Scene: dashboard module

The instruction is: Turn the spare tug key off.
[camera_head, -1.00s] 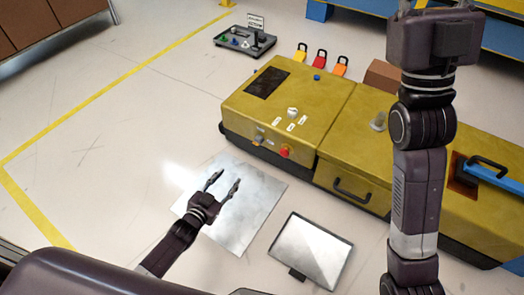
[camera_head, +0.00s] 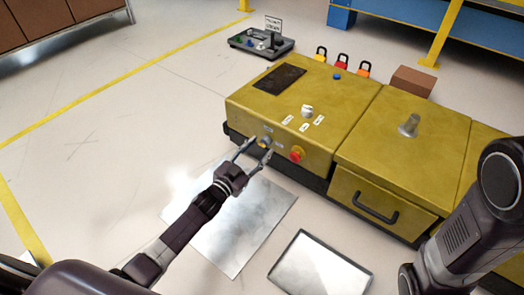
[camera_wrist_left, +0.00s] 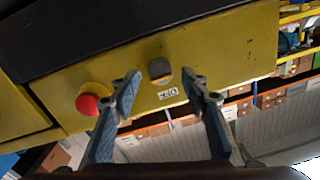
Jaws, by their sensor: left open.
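The yellow tug module (camera_head: 300,95) stands on the floor. A round grey key switch (camera_head: 264,142) is on its front face, left of a red button (camera_head: 297,154). In the left wrist view the key switch (camera_wrist_left: 159,70) shows close up beside a small white label (camera_wrist_left: 168,93). My left gripper (camera_head: 252,153) is open just in front of the key switch. In the wrist view its two fingers (camera_wrist_left: 163,79) lie on either side of the switch, apparently without touching it. The key's turned position is too small to tell. My right gripper is out of view.
A white selector knob (camera_head: 307,111) and several labels are on the module's top. A drawer handle (camera_head: 376,207) and a grey post (camera_head: 410,125) are further right. A metal sheet (camera_head: 240,225) and a tray (camera_head: 318,267) lie in front. A control box (camera_head: 262,45) stands behind.

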